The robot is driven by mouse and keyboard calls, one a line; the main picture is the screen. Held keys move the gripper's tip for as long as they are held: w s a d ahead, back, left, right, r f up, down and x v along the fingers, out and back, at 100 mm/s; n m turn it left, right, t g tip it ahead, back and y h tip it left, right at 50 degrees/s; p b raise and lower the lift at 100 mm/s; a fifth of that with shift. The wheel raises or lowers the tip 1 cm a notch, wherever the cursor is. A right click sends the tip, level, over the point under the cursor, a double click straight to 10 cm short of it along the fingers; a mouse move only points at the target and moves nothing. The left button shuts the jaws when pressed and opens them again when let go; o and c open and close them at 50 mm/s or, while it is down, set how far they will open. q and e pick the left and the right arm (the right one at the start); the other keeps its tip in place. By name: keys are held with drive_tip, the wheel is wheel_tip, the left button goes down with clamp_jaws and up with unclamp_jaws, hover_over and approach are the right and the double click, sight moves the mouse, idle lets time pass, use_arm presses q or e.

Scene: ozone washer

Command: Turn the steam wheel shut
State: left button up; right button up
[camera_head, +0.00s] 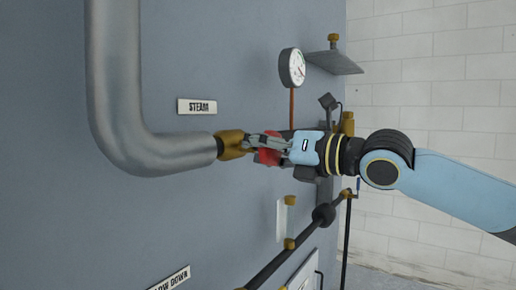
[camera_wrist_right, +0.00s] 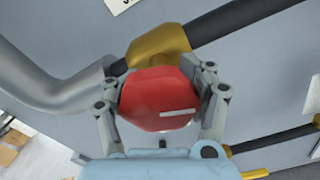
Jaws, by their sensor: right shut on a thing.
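The steam wheel (camera_wrist_right: 158,97) is red with a pale bar mark on its face. It sits on a brass valve body (camera_wrist_right: 160,46), which also shows in the head view (camera_head: 230,145). In the head view the wheel (camera_head: 268,156) is mostly hidden by my right gripper (camera_head: 266,147). My right gripper is shut on the wheel, with one finger on each side of its rim in the right wrist view (camera_wrist_right: 160,100). A "STEAM" label (camera_head: 197,107) is on the wall above the valve. My left gripper is not in view.
A thick grey pipe (camera_head: 115,80) bends into the valve from the left. A round gauge (camera_head: 292,68) stands above my gripper, and a grey shelf (camera_head: 335,62) juts out behind it. A black pipe (camera_head: 275,265) with brass fittings runs below. A white brick wall (camera_head: 440,75) is at the right.

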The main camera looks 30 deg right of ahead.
drive_tip(key=shift+f, duration=0.1)
drive_tip(key=c, duration=0.3)
idle(0.6)
